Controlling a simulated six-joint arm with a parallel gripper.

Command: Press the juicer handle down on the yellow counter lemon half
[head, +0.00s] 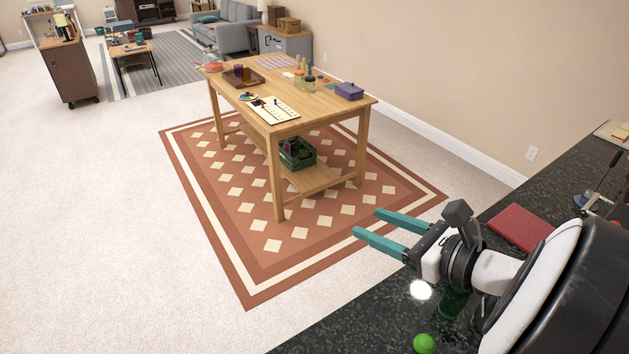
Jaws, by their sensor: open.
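My gripper (369,222) is open and empty, its two teal fingers parallel and pointing left, out past the edge of the dark counter (352,325). At the right, partly hidden behind my arm, stands a small metal device with a thin dark lever (608,172) tilted up. It may be the juicer, but too little shows to be sure. My gripper is well to the left of it and apart from it. I cannot make out a yellow lemon half; my arm covers part of the counter.
On the counter are a red mat (520,228), a green ball-shaped thing (424,343), green glass (455,301) under my wrist and a bright white round thing (421,290). A wooden table (322,108) with several items stands on a patterned rug (215,215).

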